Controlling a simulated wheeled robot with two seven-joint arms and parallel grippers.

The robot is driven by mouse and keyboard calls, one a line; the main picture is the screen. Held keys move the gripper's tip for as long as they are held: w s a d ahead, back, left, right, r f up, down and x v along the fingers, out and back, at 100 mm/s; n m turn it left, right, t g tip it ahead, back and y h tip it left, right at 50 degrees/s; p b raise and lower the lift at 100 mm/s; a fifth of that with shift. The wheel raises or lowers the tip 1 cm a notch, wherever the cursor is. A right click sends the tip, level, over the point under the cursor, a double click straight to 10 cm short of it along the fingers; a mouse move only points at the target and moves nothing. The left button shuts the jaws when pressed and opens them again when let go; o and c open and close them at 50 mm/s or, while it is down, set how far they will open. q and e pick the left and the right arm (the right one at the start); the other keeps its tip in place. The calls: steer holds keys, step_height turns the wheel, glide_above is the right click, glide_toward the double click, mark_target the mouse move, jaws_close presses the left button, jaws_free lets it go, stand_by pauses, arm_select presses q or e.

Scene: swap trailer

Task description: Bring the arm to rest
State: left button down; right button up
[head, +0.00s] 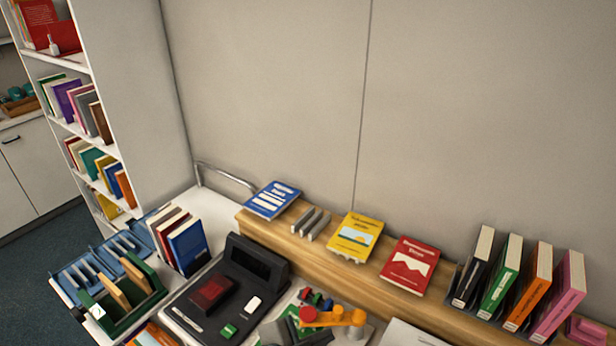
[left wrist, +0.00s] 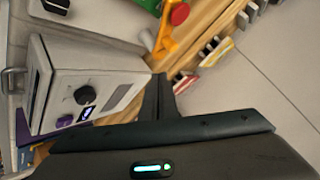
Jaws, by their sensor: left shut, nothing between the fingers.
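My left gripper (left wrist: 160,88) shows in the left wrist view as dark fingers at the middle of the picture, shut and holding nothing. The dark wrist housing fills the bottom of that view. The fingers appear between a white box with a dark knob (left wrist: 85,95) and the wooden ledge; I cannot tell the exact gap. In the head view I cannot make out the left gripper with certainty. My right gripper is in neither view.
Blue (head: 272,200), yellow (head: 355,238) and red (head: 410,266) books lie on the wooden ledge (head: 375,290). Upright books stand at its right end. An orange jointed thing (head: 335,318) with a red knob stands in front. A black tray (head: 185,305) and green rack (head: 135,312) are left.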

arm_select(q)
steer(key=s+a+f+n+g+y, duration=0.2)
steer(key=s+a+f+n+y, duration=0.2)
steer(key=s+a+f+n, duration=0.55)
steer(key=s+a+f+n+g+y, duration=0.3)
steer(key=s+a+f+n, duration=0.2)
steer(key=s+a, duration=0.8)
steer(key=s+a+f+b+x, duration=0.1)
steer(key=s+a+b+x, duration=0.15)
steer(key=x, duration=1.35)
steer(key=s+a+f+b+x, duration=0.1)
steer(key=s+b+x, duration=0.3)
steer(key=x, duration=1.2)
steer(key=s+a+f+g+b, duration=0.1)
steer(key=s+f+b, duration=0.1)
steer(key=s+f, duration=0.7)
steer(key=s+a+f+g+b, duration=0.1)
steer(key=s+a+f+b, duration=0.1)
steer(key=s+f, duration=0.7)
step_height(320, 180, down, 7)
steer(key=shift+r+m+b, duration=0.2)
steer(key=shift+m+b, duration=0.25)
steer(key=shift+b, duration=0.35)
